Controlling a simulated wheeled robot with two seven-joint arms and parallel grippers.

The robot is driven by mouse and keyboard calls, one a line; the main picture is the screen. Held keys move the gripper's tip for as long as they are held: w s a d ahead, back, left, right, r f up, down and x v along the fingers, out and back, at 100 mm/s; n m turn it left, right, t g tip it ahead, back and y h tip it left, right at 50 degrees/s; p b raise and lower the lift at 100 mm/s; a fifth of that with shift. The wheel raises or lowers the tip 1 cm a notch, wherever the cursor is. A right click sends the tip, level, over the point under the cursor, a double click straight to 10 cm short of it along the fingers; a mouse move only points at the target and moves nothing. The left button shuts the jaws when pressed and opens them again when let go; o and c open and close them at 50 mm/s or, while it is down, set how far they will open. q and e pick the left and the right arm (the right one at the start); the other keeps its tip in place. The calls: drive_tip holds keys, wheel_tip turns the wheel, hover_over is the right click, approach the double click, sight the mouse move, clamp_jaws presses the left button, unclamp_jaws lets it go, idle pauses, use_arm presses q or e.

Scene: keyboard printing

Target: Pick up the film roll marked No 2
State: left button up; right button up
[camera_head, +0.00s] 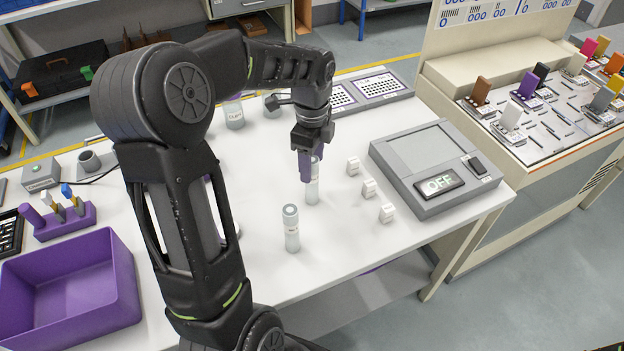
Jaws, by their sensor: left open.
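Two whitish film rolls stand upright on the white table. The nearer film roll (292,230) has a grey top and small print that I cannot read. The farther film roll (313,192) is directly below my left gripper (309,170), which points down with its purple fingers at the roll's upper part. The left gripper is open; a finger covers part of the roll, so I cannot tell whether they touch. Neither roll's number is legible. My right gripper is not in view.
Three small white blocks (369,188) stand right of the rolls, beside a grey device (435,167) with a display reading OFF. A purple bin (118,285) and a purple holder (62,222) are at left. A labelled jar (234,117) stands behind. The table's front is clear.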

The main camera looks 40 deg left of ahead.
sight(312, 188)
use_arm(q)
wheel_tip(312, 188, down, 4)
drive_tip(key=shift+d+f+p, duration=0.1)
drive_tip(key=shift+p, duration=0.2)
idle(0.4)
clamp_jaws()
idle(0.4)
